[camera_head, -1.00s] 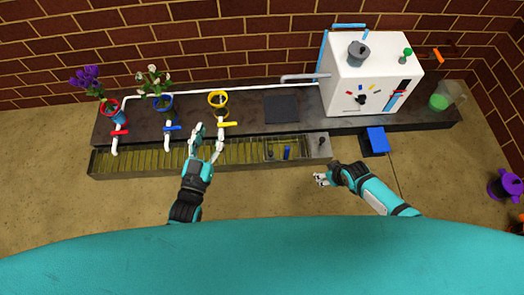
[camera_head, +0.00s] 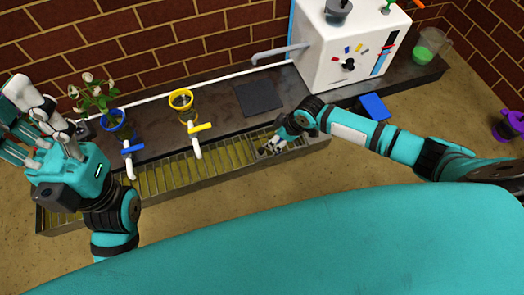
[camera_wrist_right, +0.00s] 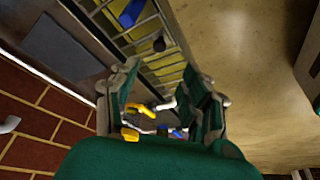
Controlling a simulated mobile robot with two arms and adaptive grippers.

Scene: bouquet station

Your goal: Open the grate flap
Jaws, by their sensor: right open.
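The grate (camera_head: 215,158) runs along the front of the dark counter, with the framed flap section near its right end. My left gripper (camera_head: 22,118) is raised at the far left, fingers spread and empty.
A yellow ring holder (camera_head: 181,100) and yellow tap (camera_head: 200,127) stand left of the flap, with a blue tap (camera_head: 133,148) further left. White flowers (camera_head: 92,92) stand behind it. The white machine (camera_head: 350,45) and blue box (camera_head: 374,107) are to the right.

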